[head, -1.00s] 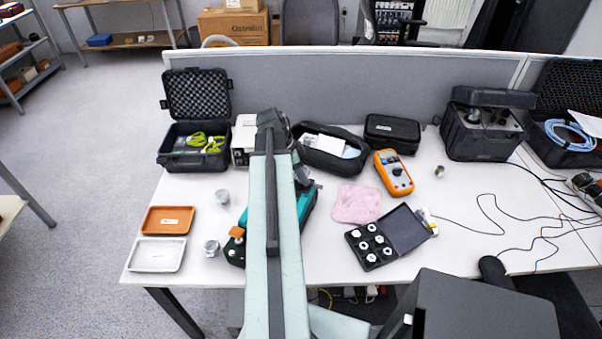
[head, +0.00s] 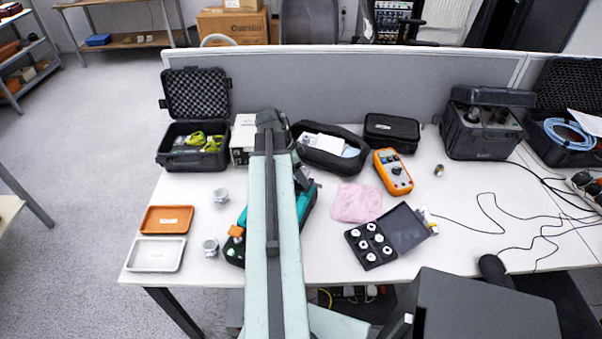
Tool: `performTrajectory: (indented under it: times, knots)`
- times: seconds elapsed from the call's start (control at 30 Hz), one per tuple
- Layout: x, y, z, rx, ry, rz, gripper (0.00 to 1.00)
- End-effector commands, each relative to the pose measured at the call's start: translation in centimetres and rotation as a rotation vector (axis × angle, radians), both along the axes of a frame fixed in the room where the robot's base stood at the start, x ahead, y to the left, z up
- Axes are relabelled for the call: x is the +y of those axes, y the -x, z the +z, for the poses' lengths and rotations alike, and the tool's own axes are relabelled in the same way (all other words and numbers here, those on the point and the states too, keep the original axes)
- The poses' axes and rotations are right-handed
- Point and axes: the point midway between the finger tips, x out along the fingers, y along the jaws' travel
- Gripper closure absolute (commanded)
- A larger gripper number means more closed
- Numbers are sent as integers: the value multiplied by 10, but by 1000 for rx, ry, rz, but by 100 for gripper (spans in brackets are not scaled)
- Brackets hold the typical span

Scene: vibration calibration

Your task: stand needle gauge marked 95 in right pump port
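A teal device with an orange knob, which looks like the pump (head: 308,203), lies on the table, mostly hidden behind my arm. Its ports cannot be made out. Small round silver pieces, possibly gauges, stand on the table: one left of the pump (head: 221,196), one nearer the front (head: 211,247), and one at the right beside the orange multimeter (head: 439,170). No marking such as 95 is readable. My gripper (head: 301,178) is over the pump's far end, largely hidden by my arm; its fingers and anything in them cannot be seen.
An open black case (head: 405,228) holds several white-topped fittings. A pink cloth (head: 357,203), multimeter (head: 393,172), orange tray (head: 167,219) and white tray (head: 155,254) lie around. Black cases line the back by the grey divider (head: 350,90). The right table has loose cables and free room.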

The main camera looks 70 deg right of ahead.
Motion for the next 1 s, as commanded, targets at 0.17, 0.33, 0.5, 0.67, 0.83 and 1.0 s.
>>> performTrajectory:
  times: [0.17, 0.33, 0.5, 0.67, 0.83, 1.0]
  knots:
    - [1, -1, 5, 0, 0, 1, 27]
    - [5, -7, 27, 0, 0, 2, 27]
    - [11, -17, 59, 0, 0, 1, 27]
    - [16, -24, 75, 0, 0, 1, 27]
    - [16, -24, 72, 0, -1, 0, 27]
    - [17, -27, 72, 0, 0, 4, 27]
